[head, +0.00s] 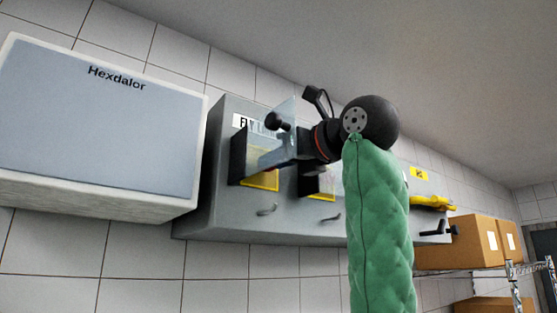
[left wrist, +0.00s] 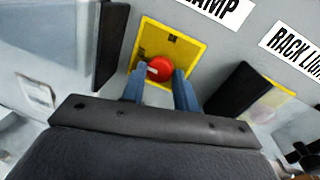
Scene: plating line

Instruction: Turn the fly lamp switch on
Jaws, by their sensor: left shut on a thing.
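The fly lamp switch is a red round knob (left wrist: 160,67) with a short white mark, set on a yellow plate (left wrist: 183,49) under a label ending in "LAMP" (left wrist: 222,10). My left gripper (left wrist: 160,88) has its two fingers on either side of the knob and is shut on it. In the head view my left gripper (head: 272,160) reaches the grey panel (head: 224,150) at the yellow plate (head: 262,181), below a label starting with "F" (head: 241,122). The knob itself is hidden there. My right gripper is not in view.
To the right is another dark-sided switch housing (left wrist: 240,90) under a "RACK" label (left wrist: 292,45). A clear sheet (head: 286,112) stands out near my gripper. A white "Hexdalor" box (head: 100,130) is at left. Cardboard boxes (head: 474,240) sit on a shelf at right.

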